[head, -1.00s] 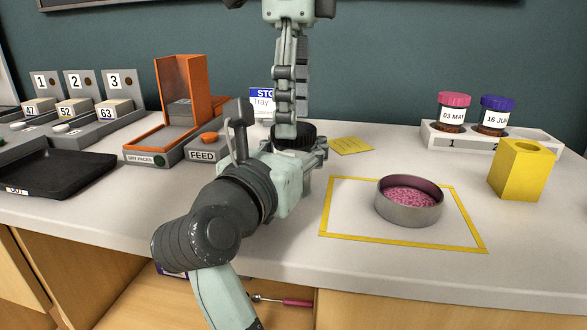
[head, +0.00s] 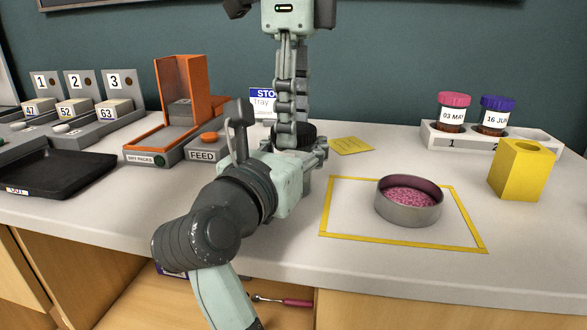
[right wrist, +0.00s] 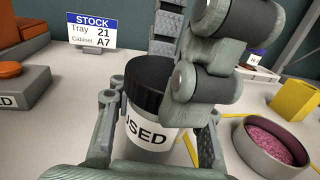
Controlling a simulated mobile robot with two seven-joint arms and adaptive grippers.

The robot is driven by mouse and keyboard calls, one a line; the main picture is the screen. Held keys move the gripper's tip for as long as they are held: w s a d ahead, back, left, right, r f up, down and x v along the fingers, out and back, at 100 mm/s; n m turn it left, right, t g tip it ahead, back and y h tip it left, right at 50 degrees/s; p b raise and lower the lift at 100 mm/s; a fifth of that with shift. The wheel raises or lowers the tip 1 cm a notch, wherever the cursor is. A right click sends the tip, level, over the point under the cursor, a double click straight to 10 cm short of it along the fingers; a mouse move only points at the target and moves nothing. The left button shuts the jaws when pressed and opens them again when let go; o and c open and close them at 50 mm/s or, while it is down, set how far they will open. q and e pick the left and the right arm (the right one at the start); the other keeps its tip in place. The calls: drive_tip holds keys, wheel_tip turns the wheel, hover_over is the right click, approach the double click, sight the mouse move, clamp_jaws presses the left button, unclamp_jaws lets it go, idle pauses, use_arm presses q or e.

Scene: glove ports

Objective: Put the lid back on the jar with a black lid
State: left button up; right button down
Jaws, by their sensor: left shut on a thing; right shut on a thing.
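The jar (right wrist: 148,138) is white with a "USED" label and stands upright on the counter. My right gripper (right wrist: 158,140) is shut around its body, a finger on each side; in the head view its arm comes up from below and mostly hides the jar. The black lid (right wrist: 150,82) sits level over the jar's mouth with no clear gap; I cannot tell whether it is screwed tight. It also shows in the head view (head: 308,131). My left gripper (head: 292,136) reaches down from above and is shut on the lid.
A round dish of pink grains (head: 409,203) stands inside a yellow taped square on the right. A yellow block (head: 520,172) and a white rack (head: 545,141) with two jars stand farther right. An orange feeder (head: 182,88) and black tray (head: 50,172) are left.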

use_arm(q)
drive_tip(key=m, duration=0.7)
drive_tip(key=shift+f, duration=0.1)
drive_tip(key=shift+c, duration=0.2)
drive_tip(key=m, duration=1)
drive_tip(key=shift+m, duration=1.5)
drive_tip(key=m, duration=1)
drive_tip(key=shift+m, duration=0.3)
drive_tip(key=m, duration=0.4)
drive_tip(key=shift+m, duration=0.4)
drive_tip(key=m, duration=0.2)
drive_tip(key=shift+m, duration=0.3)
drive_tip(key=m, duration=0.4)
drive_tip(key=shift+m, duration=0.4)
drive_tip(key=m, duration=0.7)
drive_tip(key=o, duration=1.4)
